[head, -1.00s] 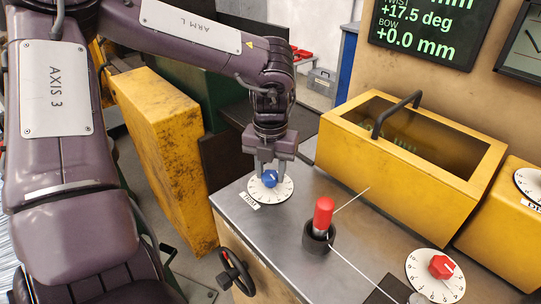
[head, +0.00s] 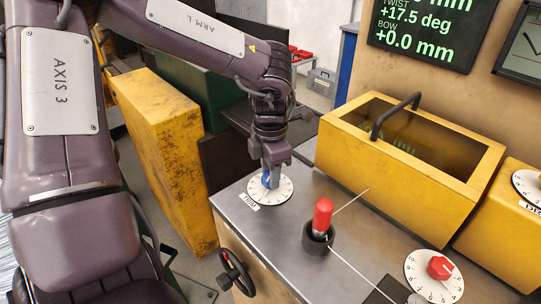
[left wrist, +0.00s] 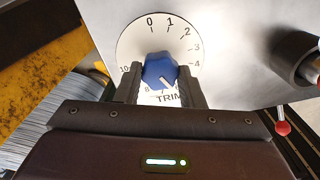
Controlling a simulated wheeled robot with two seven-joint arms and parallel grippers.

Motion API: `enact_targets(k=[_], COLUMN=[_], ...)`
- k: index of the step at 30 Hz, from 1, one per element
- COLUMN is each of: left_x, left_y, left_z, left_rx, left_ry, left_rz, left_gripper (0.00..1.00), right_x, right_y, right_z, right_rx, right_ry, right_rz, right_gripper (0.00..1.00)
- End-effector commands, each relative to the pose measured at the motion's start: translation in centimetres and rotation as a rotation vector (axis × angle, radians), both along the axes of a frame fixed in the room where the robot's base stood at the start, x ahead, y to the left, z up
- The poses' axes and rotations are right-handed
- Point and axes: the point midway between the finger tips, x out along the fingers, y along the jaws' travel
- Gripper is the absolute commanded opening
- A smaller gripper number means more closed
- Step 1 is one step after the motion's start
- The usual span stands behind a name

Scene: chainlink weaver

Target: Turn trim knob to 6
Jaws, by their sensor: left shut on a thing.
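The blue trim knob (left wrist: 160,70) sits at the middle of a white numbered dial (left wrist: 130,42) in the left wrist view. In the head view the knob (head: 268,181) is partly hidden by my gripper, on its dial (head: 283,190) at the bench's far left corner. The figures there are partly hidden by a finger. My left gripper (left wrist: 160,88) is shut on the knob, one finger on each side. My right gripper is not in view.
A red-topped handle in a black collar (head: 320,235), with thin rods, stands right of the dial. A red knob on another dial (head: 438,270) is at the lower right. A black handwheel (head: 236,272) is on the bench front.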

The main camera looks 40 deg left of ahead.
Motion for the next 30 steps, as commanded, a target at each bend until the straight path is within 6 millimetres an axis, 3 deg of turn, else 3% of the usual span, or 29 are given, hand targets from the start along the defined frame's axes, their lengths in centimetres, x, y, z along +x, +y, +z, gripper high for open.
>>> enact_targets(k=[10,26,27,30], left_x=[0.04,0.03,0.03,0.03], left_y=[0.02,0.04,0.04,0.03], left_z=[0.06,0.05,0.05,0.04], left_rx=[0.001,0.002,0.002,0.002], left_ry=[-0.002,-0.001,-0.001,-0.001], left_rz=[-0.131,-0.149,-0.149,-0.149], left_gripper=[0.12,0.12,0.40,0.53], right_x=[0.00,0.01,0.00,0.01], right_y=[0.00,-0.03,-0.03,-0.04], right_z=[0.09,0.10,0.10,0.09], right_rx=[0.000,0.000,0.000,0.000], right_ry=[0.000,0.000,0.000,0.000], right_rz=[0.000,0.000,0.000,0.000], right_gripper=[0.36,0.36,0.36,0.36])
